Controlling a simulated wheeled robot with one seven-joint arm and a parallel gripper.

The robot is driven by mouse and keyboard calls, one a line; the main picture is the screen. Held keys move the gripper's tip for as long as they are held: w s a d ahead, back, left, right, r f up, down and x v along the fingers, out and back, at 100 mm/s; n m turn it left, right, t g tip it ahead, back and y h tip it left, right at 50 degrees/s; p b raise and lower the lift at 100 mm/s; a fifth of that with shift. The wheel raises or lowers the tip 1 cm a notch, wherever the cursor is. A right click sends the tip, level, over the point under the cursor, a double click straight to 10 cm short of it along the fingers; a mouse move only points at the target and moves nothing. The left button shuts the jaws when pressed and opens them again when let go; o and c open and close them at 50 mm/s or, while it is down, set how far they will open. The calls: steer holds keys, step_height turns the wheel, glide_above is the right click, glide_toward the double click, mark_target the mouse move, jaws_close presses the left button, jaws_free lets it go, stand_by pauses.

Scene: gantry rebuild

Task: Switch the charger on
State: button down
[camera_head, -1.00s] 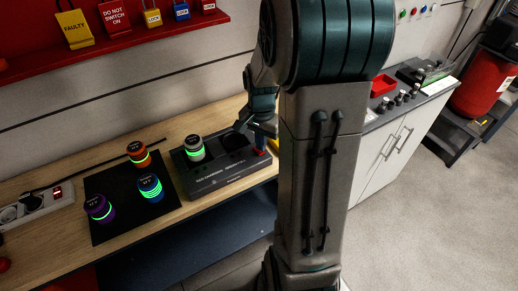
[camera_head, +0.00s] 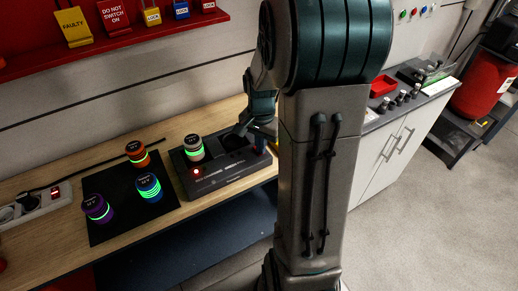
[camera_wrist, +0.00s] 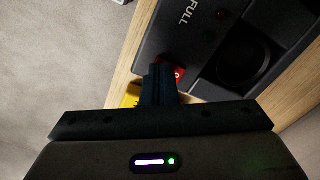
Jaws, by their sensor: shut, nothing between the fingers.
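The charger (camera_head: 225,182) is a dark box on the wooden bench, with a pale battery (camera_head: 193,148) standing in its left bay. A red light (camera_head: 197,171) glows near its front left corner. The right bay (camera_wrist: 250,58) looks empty in the wrist view. In that view a red switch (camera_wrist: 179,75) sits by the charger's edge, partly hidden by my fingers. My gripper (camera_wrist: 160,70) is shut and empty, its tips over or against the switch; I cannot tell if they touch. In the head view my gripper (camera_head: 263,141) is at the charger's right end, partly hidden.
A black mat (camera_head: 112,208) left of the charger holds orange, blue and purple batteries. A power strip (camera_head: 38,205) lies at far left. A yellow thing (camera_wrist: 131,95) lies by the switch. Lockout tags hang on a red shelf (camera_head: 40,52) behind. The floor at right is clear.

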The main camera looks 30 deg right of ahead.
steer(key=shift+r+p, duration=2.6)
steer(key=shift+r, duration=0.9)
steer(key=s+a+r+n+t+b, duration=0.1)
steer(key=s+a+r+n+t, duration=0.2)
steer(key=s+a+r+n, duration=0.7)
steer(key=s+a+n, duration=0.1)
steer(key=s+a, duration=0.1)
steer(key=shift+s+n+t, duration=0.35)
steer(key=shift+n+t, duration=0.05)
